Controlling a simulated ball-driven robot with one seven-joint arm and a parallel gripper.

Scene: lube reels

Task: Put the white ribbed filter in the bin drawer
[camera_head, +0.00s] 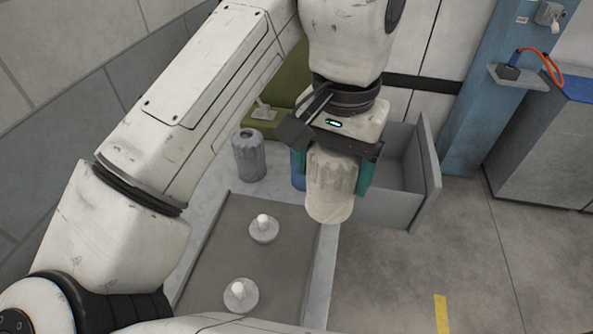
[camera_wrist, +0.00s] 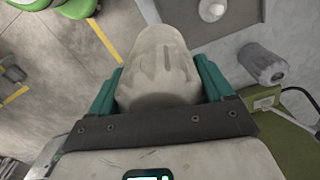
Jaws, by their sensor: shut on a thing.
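The white ribbed filter (camera_head: 329,188) is held between the teal fingers of my gripper (camera_head: 335,172), in the air near the right edge of the work surface. In the wrist view the filter (camera_wrist: 158,68) fills the space between both fingers of my gripper (camera_wrist: 160,90). The bin drawer (camera_head: 398,200) is a grey open box, pulled out to the right of and behind the filter. Part of the drawer's left side and interior is hidden by my gripper and the filter.
A grey ribbed filter (camera_head: 249,155) stands at the back of the work surface. Two pale discs with white knobs, one farther (camera_head: 263,229) and one nearer (camera_head: 240,295), sit on the grey mat (camera_head: 205,270). A blue object (camera_head: 298,170) is partly hidden behind my gripper. Floor at right is clear.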

